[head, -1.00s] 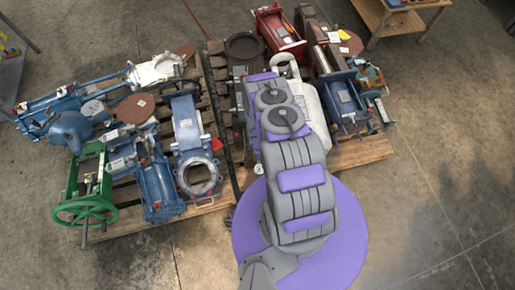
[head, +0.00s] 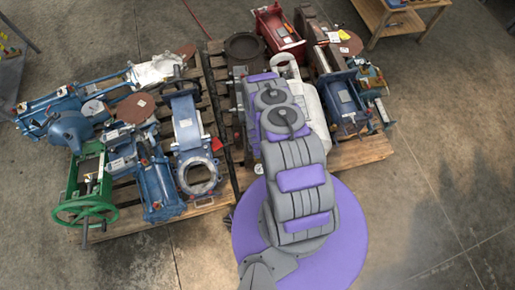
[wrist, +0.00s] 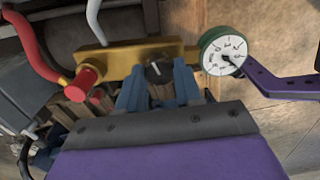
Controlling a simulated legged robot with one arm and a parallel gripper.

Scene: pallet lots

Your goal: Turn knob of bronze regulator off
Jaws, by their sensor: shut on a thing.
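The bronze regulator (wrist: 118,60) is a yellow-brass bar across the upper middle of the wrist view. Its dark knob (wrist: 157,69) has a pale pointer mark and sits between the blue fingers of my gripper (wrist: 158,80). The fingers are closed around the knob from both sides. A round white gauge (wrist: 222,54) with a green rim is at the regulator's right end. A red cylindrical part (wrist: 84,82) is at its left end. In the head view my arm covers the regulator and the gripper.
Two pallets are loaded closely with machine parts, including a blue valve (head: 187,130) and a green handwheel frame (head: 86,210). A purple bracket (wrist: 280,85) extends right of the gauge. A wooden table (head: 395,18) stands at the back. Floor to the right is clear.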

